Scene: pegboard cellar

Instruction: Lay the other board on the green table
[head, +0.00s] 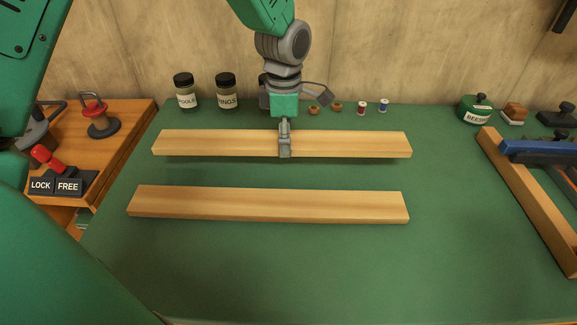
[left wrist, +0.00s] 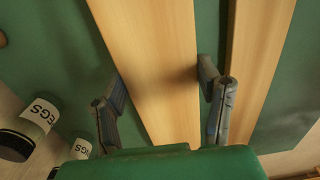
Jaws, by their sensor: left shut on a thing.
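Two long pale wooden boards show in the head view. The far board (head: 215,143) runs left to right, and my left gripper (head: 285,148) is shut on it near its middle. A shadow shows along its front edge; whether it is just clear of the green table (head: 270,275) or touching it is hard to tell. The near board (head: 265,204) lies on the table in front, roughly parallel, with a green gap between. In the left wrist view the fingers stand on either side of the held board (left wrist: 155,65), and the other board (left wrist: 262,60) is to the right. My right gripper is out of view.
Two labelled jars (head: 185,93) and small spools (head: 383,105) stand at the back. A wooden piece with a blue clamp (head: 540,152) is at the right. A wooden side bench (head: 125,130) with a LOCK/FREE lever is at the left. The table's front is clear.

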